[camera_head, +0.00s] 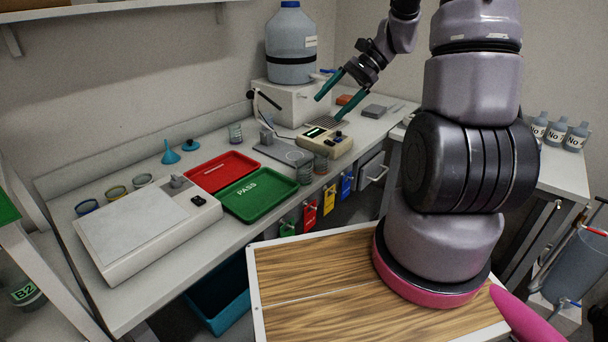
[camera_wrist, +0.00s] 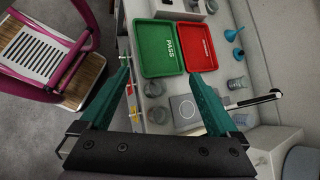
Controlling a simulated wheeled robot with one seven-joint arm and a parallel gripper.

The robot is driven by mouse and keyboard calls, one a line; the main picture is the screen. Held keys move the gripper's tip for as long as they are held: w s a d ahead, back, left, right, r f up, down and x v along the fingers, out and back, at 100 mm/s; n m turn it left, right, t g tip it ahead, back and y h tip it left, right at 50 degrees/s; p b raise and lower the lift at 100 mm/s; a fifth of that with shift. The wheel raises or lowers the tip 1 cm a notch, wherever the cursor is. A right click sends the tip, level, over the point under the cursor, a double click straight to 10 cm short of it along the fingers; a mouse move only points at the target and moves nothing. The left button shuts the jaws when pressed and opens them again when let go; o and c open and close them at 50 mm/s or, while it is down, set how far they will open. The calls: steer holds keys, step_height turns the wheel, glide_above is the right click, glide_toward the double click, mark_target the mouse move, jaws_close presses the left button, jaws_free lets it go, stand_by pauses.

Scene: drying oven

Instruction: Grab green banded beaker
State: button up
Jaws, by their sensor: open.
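Three beakers stand in a row at the far left of the bench in the head view: one with a blue band (camera_head: 87,207), one with a yellowish-green band (camera_head: 116,194) and one pale-banded (camera_head: 143,181). The middle one looks closest to green banded, but the colour is hard to tell. My gripper (camera_head: 328,108) is open and empty above the right part of the bench, far from that row. In the wrist view my gripper (camera_wrist: 160,70) points down over the bench with two glass beakers (camera_wrist: 153,88) between and below its fingers; their bands cannot be made out.
The green PASS tray (camera_head: 258,195) and a red tray (camera_head: 220,172) lie mid-bench. A white flat instrument (camera_head: 150,232) stands in front of the beaker row.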

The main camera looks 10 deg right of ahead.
mark_target(297, 166)
steer(key=w+d+f+m+t+y, duration=0.1)
steer(key=w+d+f+m+y, duration=0.15)
steer(key=f, duration=0.55)
steer(key=w+d+f+m+t+y, duration=0.15)
steer(key=f+m, duration=0.25)
steer(key=f, duration=0.5)
steer(key=shift+g, duration=0.35)
steer(key=x, duration=1.1)
steer(key=shift+a+r, duration=0.2)
jaws_close()
steer(key=shift+r, duration=0.15)
